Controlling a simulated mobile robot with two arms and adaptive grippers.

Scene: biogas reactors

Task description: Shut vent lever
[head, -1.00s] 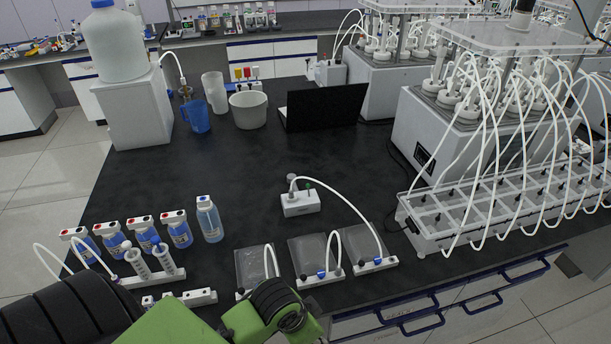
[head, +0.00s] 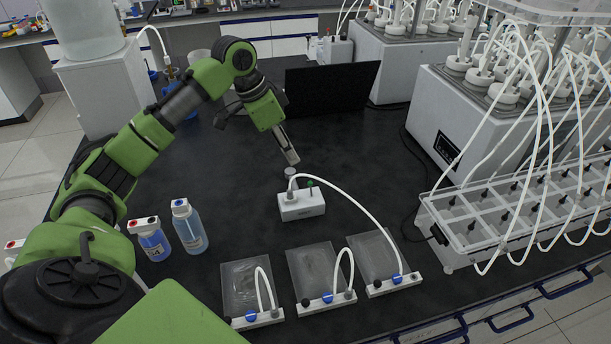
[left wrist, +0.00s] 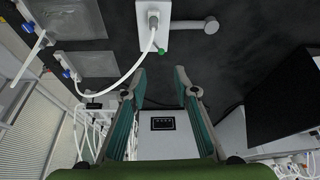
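A small white valve block (head: 302,206) stands on the black bench, with a hose on it and a grey cylindrical stub (head: 291,173) on its far side. A small lever with a green tip (head: 310,183) stands up from the block. In the left wrist view the block (left wrist: 154,38) is at the top and the green tip (left wrist: 161,51) lies just ahead of the gap between the fingers. My left gripper (head: 291,160) points down just behind the block, apart from the lever. In the left wrist view its fingers (left wrist: 160,78) are spread and empty. My right gripper is out of view.
Three flat bags with white bars and blue knobs (head: 327,298) lie in front of the block. A white tray with many hoses (head: 480,235) stands right.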

